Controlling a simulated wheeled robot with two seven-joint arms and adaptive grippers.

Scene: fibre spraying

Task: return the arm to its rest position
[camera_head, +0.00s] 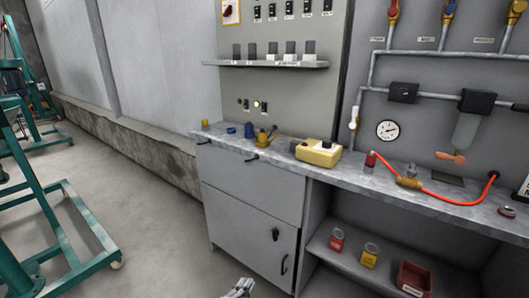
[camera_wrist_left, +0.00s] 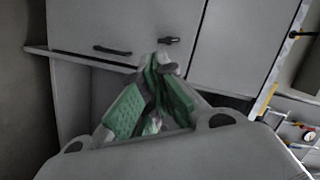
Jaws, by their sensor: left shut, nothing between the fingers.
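My left gripper (camera_head: 241,288) shows only at the bottom edge of the head view, low in front of the grey cabinet (camera_head: 250,225). Most of my left arm is out of view. In the left wrist view, the gripper's green-padded fingers (camera_wrist_left: 158,68) meet at their tips, shut and empty. Behind them are grey cabinet fronts with dark handles, apart from the fingers as far as I can tell. My right gripper is in neither view.
A grey worktop (camera_head: 225,140) runs along the wall. It carries a yellow box (camera_head: 318,153), a red hose (camera_head: 430,193) and small fittings. Red (camera_head: 337,239) and yellow cans stand on the lower shelf. A green frame (camera_head: 75,240) stands at left; the floor (camera_head: 150,220) between is clear.

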